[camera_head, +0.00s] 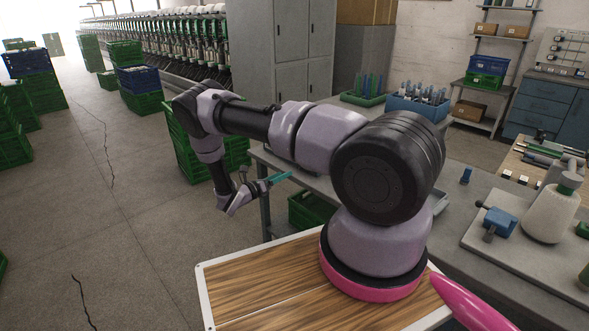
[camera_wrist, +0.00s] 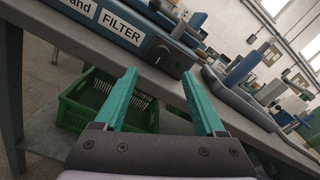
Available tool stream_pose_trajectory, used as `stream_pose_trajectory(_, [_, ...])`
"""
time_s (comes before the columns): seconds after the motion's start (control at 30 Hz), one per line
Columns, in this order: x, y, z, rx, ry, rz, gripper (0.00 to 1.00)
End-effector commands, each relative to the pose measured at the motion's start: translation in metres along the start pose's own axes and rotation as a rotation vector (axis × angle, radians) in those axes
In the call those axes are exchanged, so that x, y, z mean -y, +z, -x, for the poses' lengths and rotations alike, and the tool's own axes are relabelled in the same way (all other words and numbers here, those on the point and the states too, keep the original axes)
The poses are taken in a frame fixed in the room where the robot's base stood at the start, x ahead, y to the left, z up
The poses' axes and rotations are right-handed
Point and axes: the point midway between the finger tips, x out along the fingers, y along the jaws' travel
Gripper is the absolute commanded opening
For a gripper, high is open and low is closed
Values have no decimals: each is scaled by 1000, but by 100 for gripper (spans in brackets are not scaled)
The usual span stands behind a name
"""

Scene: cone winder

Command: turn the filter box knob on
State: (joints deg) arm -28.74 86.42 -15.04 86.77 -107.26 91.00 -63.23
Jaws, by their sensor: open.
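The filter box (camera_wrist: 115,33) is a grey-blue box with a white "FILTER" label, lying along the table edge in the wrist view. Its dark round knob (camera_wrist: 160,55) is on the face towards me, near the box's right end. My gripper (camera_wrist: 159,75) is open, with its two teal fingers apart and nothing between them. The fingertips point towards the box, and the knob shows just beyond the gap between them. I cannot tell the knob's setting. In the head view my gripper (camera_head: 281,178) is beside the table's left edge; my arm hides the box there.
A green crate (camera_wrist: 75,118) stands under the table in the wrist view. A grey tray (camera_wrist: 240,98) lies right of the box. In the head view, a blue bin of parts (camera_head: 418,105) stands on the table. Open floor (camera_head: 130,215) is at left.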

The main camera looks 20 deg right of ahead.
Motion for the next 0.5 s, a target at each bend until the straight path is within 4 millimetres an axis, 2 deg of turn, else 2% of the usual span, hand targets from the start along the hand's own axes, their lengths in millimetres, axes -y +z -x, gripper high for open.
stream_pose_trajectory(0.1, [1,0,-25,-3,-5,-2,72])
stream_pose_trajectory(0.3, [1,0,-61,-3,-4,-2,72])
stream_pose_trajectory(0.5, [1,0,-82,-3,-2,-3,72])
